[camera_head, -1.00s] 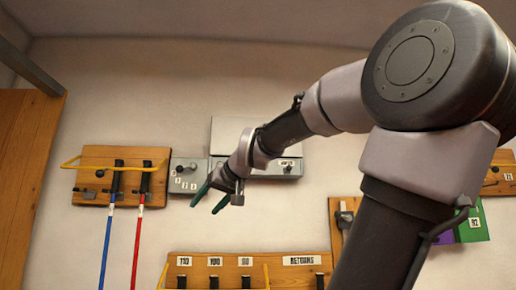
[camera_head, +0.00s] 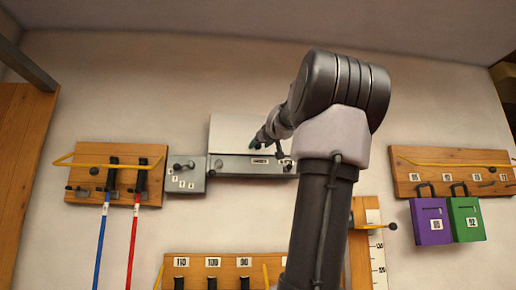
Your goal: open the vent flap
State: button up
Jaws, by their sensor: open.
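A flat pale panel (camera_head: 228,130), which looks like the vent flap, is on the wall in the head view. A darker grey strip (camera_head: 232,165) with small white labels runs along its lower edge. I cannot tell from here how far the flap stands from the wall. My gripper (camera_head: 254,146) has dark green fingertips and is in front of the panel's lower right part. My wrist and forearm hide the panel's right side. The gripper is open, seen small and nearly end-on. Whether it touches the panel is not clear.
A small grey box (camera_head: 185,183) with knobs adjoins the panel's left. Left of it, a wooden board (camera_head: 88,157) holds blue and red rods. Purple (camera_head: 429,222) and green (camera_head: 466,220) cases hang at right. A wooden rack (camera_head: 222,285) is below. Bare wall lies above the panel.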

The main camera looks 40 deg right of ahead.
jog(key=shift+x, duration=1.2)
grip_shut()
dwell(0.6)
